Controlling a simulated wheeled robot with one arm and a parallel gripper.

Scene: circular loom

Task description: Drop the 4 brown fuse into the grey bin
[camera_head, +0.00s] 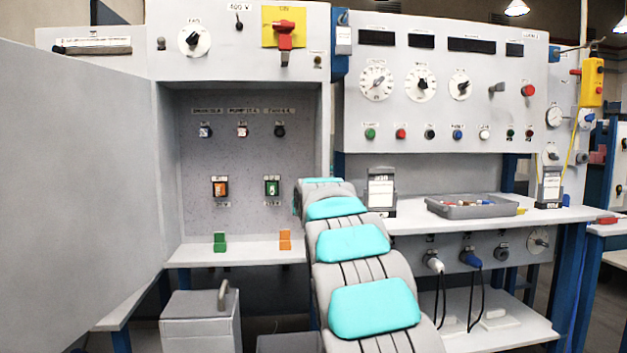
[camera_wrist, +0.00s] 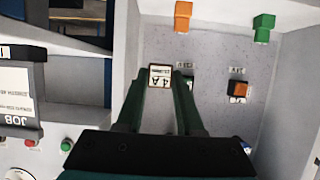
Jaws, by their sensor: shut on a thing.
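In the wrist view, my gripper (camera_wrist: 160,78) has its dark green fingers shut on a small brown-edged fuse (camera_wrist: 159,75) with a white face marked 4 A. The fuse is in front of the speckled cabinet panel; I cannot tell its exact distance from it. In the head view my own arm hides the gripper and the held fuse. A grey box (camera_head: 200,322) with a handle stands on the lower left. A grey tray (camera_head: 470,210) with small parts sits on the right bench. I cannot tell for certain which is the grey bin.
An orange-brown fuse (camera_head: 220,187) and a green fuse (camera_head: 272,187) sit on the cabinet panel. A green holder (camera_head: 220,241) and an orange holder (camera_head: 285,239) stand on its shelf. An open grey door (camera_head: 80,180) bounds the left. A black JOB sign (camera_head: 382,190) stands on the bench.

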